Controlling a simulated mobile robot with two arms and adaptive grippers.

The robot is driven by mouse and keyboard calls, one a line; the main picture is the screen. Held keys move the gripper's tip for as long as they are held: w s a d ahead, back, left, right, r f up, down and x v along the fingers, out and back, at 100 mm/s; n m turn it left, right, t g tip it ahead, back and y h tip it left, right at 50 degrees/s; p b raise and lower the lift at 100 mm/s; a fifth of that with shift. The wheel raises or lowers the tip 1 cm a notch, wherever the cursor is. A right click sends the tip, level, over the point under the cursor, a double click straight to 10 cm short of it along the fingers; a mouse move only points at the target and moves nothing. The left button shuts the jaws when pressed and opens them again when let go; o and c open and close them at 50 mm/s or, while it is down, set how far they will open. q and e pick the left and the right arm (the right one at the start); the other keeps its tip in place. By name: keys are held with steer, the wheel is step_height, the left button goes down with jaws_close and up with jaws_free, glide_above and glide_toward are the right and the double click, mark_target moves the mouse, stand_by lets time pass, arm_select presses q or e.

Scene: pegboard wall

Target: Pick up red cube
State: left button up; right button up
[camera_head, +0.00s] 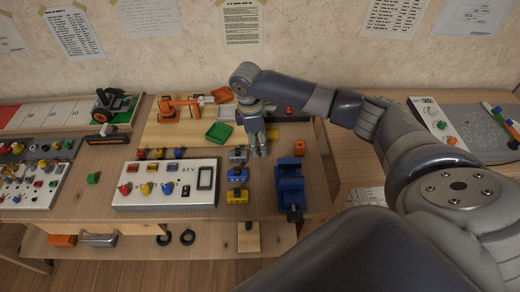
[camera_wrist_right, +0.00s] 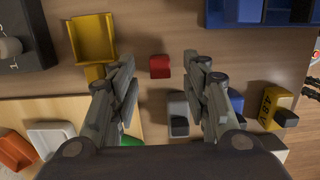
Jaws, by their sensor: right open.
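The red cube (camera_head: 299,148) looks orange-red in the head view and rests on the wooden table, between a yellow tray and a blue vise. In the right wrist view the small red cube (camera_wrist_right: 160,66) shows in the gap between the fingertips, apart from both. My right gripper (camera_head: 259,151) points down over the table, to the left of the cube in the head view. Its fingers are spread and nothing is between them. My left gripper is not in view.
The blue vise (camera_head: 290,188) stands just in front of the cube. A yellow tray (camera_wrist_right: 92,40) lies behind it. Grey, blue and yellow blocks (camera_head: 237,196) stand left of the vise. A green tray (camera_head: 218,131) and a white control panel (camera_head: 165,196) are further left.

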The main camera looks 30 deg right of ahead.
steer(key=shift+s+d+f, duration=0.1)
steer(key=shift+d+f, duration=0.05)
steer(key=shift+f, duration=0.8)
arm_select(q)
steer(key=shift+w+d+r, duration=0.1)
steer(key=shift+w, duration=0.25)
arm_select(e)
steer(key=c, duration=0.8)
